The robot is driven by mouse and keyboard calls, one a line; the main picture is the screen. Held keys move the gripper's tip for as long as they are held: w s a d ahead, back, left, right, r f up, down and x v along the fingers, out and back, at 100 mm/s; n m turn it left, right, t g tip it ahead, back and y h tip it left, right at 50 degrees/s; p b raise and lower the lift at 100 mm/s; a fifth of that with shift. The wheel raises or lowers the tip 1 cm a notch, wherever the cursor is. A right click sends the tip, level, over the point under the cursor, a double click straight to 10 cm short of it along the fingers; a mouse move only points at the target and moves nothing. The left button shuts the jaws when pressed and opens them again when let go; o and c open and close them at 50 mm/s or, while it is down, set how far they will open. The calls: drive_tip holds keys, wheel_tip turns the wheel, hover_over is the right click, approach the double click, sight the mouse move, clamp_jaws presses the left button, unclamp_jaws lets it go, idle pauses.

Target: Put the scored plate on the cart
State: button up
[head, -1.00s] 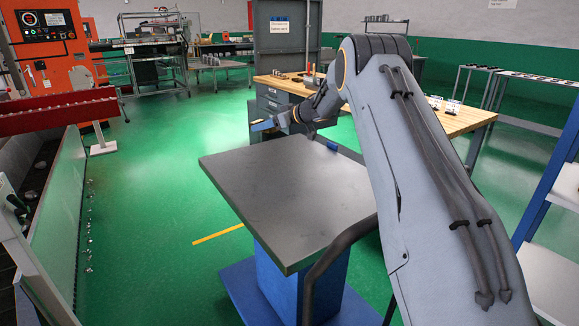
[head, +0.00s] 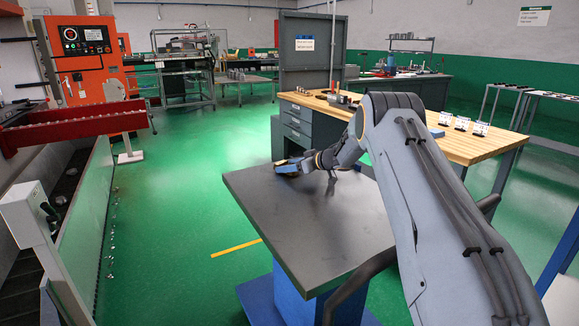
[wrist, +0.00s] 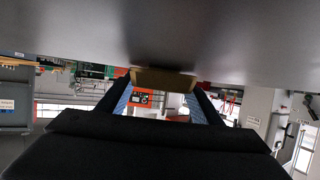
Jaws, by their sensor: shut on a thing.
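The cart (head: 325,215) has a flat, bare grey top on a blue base. My gripper (head: 288,168) is low over the far left part of that top. In the wrist view my gripper (wrist: 160,103) has its two blue-padded fingers on either side of a tan, brass-like plate (wrist: 165,80) and is shut on it. The plate shows as a narrow strip next to the grey top, with a dark shadow or reflection beside it. I cannot tell whether it touches the top. Its scoring cannot be made out.
A wooden-topped workbench (head: 400,122) with drawers stands behind the cart and carries small parts. A red and orange machine (head: 85,70) is at the left. A dark bent rail (head: 350,280) runs at the cart's near right. Most of the cart top is clear.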

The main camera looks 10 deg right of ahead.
drive_tip(key=o, duration=1.6)
drive_tip(key=shift+o, duration=0.2)
drive_tip(key=shift+s+d+r, duration=0.2)
drive_tip(key=shift+d+r, duration=0.05)
drive_tip(key=v, duration=1.1)
drive_tip(key=shift+s+d, duration=0.1)
drive_tip(key=shift+s, duration=0.05)
